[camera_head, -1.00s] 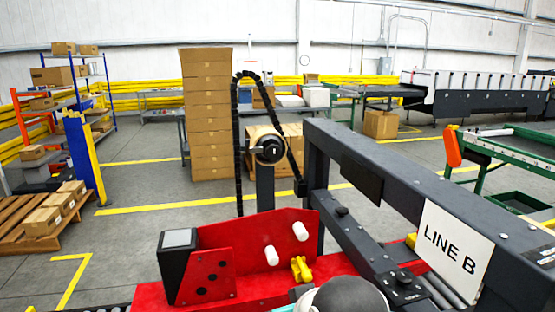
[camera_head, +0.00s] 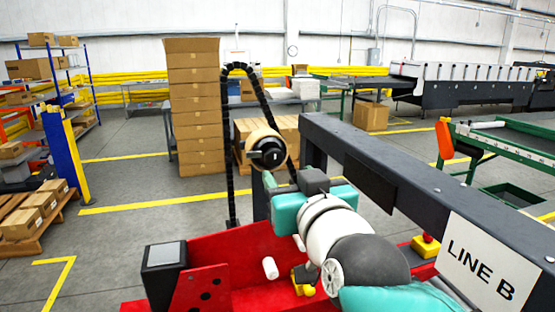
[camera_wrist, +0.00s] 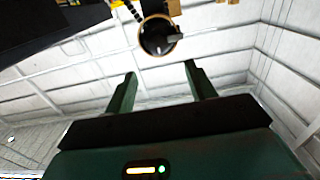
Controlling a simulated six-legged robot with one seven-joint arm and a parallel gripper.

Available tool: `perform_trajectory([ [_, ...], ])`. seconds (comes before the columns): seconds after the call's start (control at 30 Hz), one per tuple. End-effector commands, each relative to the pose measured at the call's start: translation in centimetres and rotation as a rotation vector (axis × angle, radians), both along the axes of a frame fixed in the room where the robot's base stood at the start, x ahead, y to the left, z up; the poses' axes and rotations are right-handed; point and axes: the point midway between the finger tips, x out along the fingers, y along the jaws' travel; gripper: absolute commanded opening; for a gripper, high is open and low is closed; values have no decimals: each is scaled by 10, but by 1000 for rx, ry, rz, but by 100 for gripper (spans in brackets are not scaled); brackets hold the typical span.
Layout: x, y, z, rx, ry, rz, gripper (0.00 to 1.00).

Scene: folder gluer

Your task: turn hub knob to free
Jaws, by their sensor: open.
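The hub knob (camera_head: 268,154) is a round black hub with a bar-like grip across its face, set in front of a tan roll core. It stands in the middle of the head view, above the red machine. In the head view my teal and white arm reaches up from the lower right toward the knob; the fingertips are hard to make out there.
A dark frame beam (camera_head: 410,180) with a LINE B sign (camera_head: 489,262) runs close on the right. A black cable chain (camera_head: 229,150) arches beside the hub. The red machine panel (camera_head: 225,250) with a white peg (camera_head: 270,268) lies below. Stacked cartons (camera_head: 195,110) stand behind.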

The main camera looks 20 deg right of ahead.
Motion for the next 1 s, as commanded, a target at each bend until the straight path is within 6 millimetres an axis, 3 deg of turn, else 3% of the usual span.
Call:
perform_trajectory([
  [0.53,81,-2,-2,1,5,-4,55],
  [0.93,90,-2,-1,0,2,-5,55],
  [1.0,90,-2,-1,0,2,-5,43],
])
